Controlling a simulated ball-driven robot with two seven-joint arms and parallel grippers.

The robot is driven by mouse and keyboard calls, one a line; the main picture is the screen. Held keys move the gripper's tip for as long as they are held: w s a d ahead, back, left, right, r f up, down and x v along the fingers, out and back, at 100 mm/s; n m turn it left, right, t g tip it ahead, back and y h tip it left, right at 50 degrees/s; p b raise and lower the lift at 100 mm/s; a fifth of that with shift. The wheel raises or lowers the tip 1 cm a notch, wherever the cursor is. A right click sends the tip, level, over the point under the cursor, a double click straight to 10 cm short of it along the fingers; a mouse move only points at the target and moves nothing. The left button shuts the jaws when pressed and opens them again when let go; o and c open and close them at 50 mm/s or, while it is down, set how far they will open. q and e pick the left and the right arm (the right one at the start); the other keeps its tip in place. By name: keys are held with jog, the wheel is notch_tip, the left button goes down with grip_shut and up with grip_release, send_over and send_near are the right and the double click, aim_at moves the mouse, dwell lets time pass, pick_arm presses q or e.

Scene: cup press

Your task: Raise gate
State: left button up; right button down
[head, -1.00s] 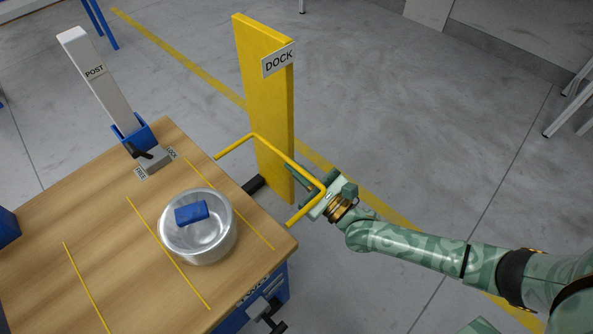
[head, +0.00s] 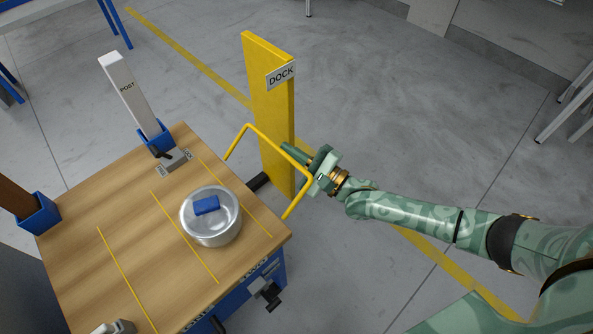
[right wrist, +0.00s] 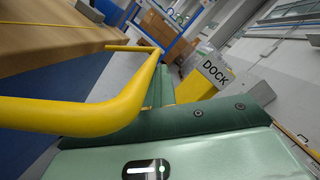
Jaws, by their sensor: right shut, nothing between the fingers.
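The gate is a yellow U-shaped bar (head: 278,148) at the table's right edge, by the yellow DOCK post. Its two legs rise outward from the table side, so it is tilted upward. My right gripper (head: 308,166) is shut and empty, at the bar's outer corner, with its fingers beside and seemingly under the bar. In the right wrist view the bar (right wrist: 80,112) crosses close over the dark green finger (right wrist: 160,92); whether they touch is unclear. My left gripper is not in view.
The DOCK post (head: 262,105) stands just beyond the gate.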

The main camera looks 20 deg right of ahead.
jog(key=a+r+n+p, duration=0.1)
jog(key=r+n+p, duration=0.1)
jog(key=s+a+r+n+g+p, duration=0.1)
jog(key=a+r+n+p, duration=0.1)
jog(key=n+p, duration=0.1)
jog(key=shift+a+r+p, duration=0.2)
jog(key=shift+p, duration=0.15)
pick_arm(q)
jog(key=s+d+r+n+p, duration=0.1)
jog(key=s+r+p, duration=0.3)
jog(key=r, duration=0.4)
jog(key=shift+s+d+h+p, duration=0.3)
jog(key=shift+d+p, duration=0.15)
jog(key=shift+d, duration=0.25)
pick_arm(e)
jog(key=shift+s+a+r+n+g, duration=0.2)
jog(key=shift+s+a+r+n, duration=0.1)
jog(key=shift+a+n, duration=0.45)
jog(key=shift+s+a+r+n+g, duration=0.2)
jog(key=shift+s+a+n, duration=0.15)
jog(key=shift+a+n, duration=0.35)
jog(key=shift+s+a+r+n+g, duration=0.25)
jog(key=shift+a+n, duration=0.3)
jog(key=shift+a, duration=0.35)
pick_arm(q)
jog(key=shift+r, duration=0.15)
pick_arm(e)
jog(key=shift+s, duration=0.1)
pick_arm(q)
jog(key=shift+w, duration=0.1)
